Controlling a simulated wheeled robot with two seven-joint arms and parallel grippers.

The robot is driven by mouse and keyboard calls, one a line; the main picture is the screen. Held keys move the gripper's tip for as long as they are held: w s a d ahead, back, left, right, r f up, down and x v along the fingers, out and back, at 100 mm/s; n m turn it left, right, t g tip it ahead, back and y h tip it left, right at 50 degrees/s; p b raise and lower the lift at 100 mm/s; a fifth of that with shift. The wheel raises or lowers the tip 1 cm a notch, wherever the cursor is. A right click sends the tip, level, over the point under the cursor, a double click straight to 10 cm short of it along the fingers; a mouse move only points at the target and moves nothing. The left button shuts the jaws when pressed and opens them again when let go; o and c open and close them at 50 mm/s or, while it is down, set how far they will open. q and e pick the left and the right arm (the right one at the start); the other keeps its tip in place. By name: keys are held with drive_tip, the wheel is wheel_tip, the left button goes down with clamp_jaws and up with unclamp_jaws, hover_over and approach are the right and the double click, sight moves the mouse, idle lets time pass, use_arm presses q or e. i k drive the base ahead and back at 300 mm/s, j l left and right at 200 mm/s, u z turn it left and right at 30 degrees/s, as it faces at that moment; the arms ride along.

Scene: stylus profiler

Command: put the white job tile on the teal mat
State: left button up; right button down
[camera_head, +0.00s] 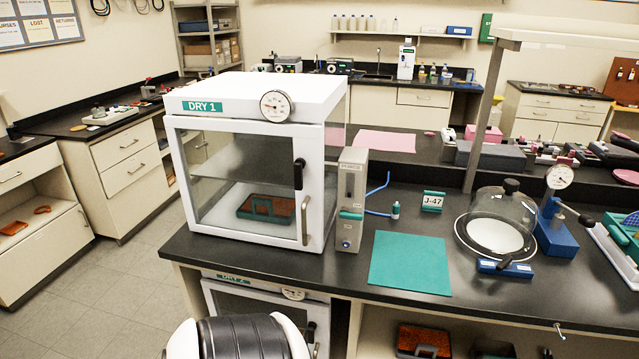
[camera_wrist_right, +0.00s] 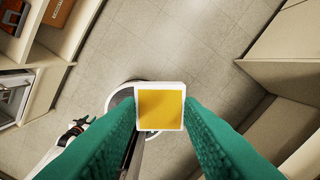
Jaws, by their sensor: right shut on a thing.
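The teal mat (camera_head: 410,262) lies flat and bare on the black bench near its front edge. In the right wrist view, my right gripper (camera_wrist_right: 161,108) has teal fingers shut on a square white-rimmed tile (camera_wrist_right: 161,84) with a yellow face. The tile is held over the floor, away from the bench. I cannot tell whether it is the white job tile. A small white plate marked J-47 (camera_head: 433,201) stands on the bench behind the mat. Neither gripper shows in the head view.
The white DRY 1 cabinet (camera_head: 262,91) stands left of the mat, its door shut, with a brown tray (camera_head: 266,208) inside. A grey box (camera_head: 350,200) stands between them. A glass bell jar (camera_head: 497,222) and blue gauge stand (camera_head: 556,228) are on the right.

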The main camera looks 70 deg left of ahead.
sight(409, 258)
drive_tip(key=j+u, duration=0.3)
drive_tip(key=i+j+u, duration=0.3)
drive_tip(key=j, duration=0.2)
drive_tip(key=j+u, duration=0.25)
drive_tip(key=j, duration=0.15)
drive_tip(key=i+j+u, duration=0.3)
drive_tip(key=i+j, duration=0.1)
drive_tip(key=j, duration=0.35)
drive_tip(key=i, duration=0.05)
